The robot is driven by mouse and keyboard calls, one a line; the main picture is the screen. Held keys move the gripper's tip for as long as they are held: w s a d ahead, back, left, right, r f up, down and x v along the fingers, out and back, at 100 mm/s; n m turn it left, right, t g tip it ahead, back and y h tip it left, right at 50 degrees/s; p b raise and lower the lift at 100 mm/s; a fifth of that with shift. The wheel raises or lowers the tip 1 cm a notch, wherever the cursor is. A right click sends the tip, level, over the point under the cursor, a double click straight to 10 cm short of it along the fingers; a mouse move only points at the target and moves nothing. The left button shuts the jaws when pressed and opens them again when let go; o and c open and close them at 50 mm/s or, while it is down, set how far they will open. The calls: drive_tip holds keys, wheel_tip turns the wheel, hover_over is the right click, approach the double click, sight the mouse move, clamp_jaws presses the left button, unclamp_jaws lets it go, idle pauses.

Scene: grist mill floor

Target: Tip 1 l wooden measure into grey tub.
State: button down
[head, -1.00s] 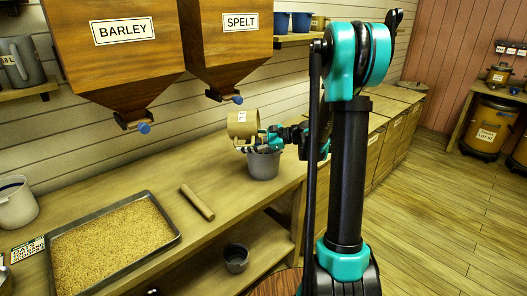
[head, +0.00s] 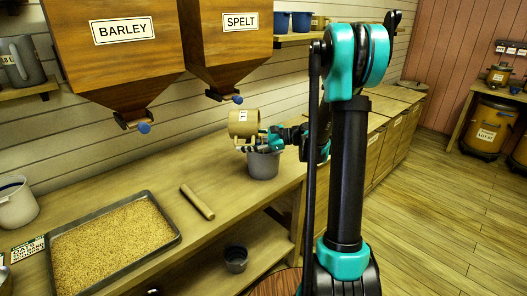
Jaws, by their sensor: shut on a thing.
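The wooden measure (head: 242,124) is a tan cylinder with a white label. My gripper (head: 255,142) is shut on the measure from the right, over the tub. The grey tub (head: 264,165) stands upright on the counter near its front edge. Its inside is mostly hidden behind my gripper, and I cannot see what is in the measure.
A tray (head: 172,232) of grain and a wooden roller (head: 197,202) lie on the counter (head: 150,180). The barley hopper (head: 120,60) and spelt hopper (head: 228,45) hang above. A dark pot (head: 236,260) sits on the lower shelf. A white bucket (head: 15,205) stands at left.

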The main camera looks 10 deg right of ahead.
drive_tip(key=a+h, duration=0.1)
drive_tip(key=f+h, duration=0.1)
drive_tip(key=h, duration=0.1)
drive_tip(key=shift+w+a+g, duration=0.2)
drive_tip(key=shift+a+g, duration=0.1)
drive_tip(key=shift+a, duration=0.1)
drive_tip(key=shift+h, duration=0.3)
drive_tip(key=h, duration=0.2)
drive_tip(key=r+g+h+b, duration=0.1)
drive_tip(key=h, duration=0.2)
drive_tip(key=a+h, duration=0.1)
drive_tip(key=h, duration=0.2)
drive_tip(key=shift+r+n+g+b, duration=0.3)
drive_tip(key=shift+r+g+b, duration=0.1)
wheel_tip(320, 180, down, 9)
drive_tip(key=a+g+h+b, duration=0.1)
drive_tip(key=a+h, duration=0.1)
drive_tip(key=h, duration=0.3)
drive_tip(key=shift+w+a+b, duration=0.15)
drive_tip(key=shift+w+b, duration=0.15)
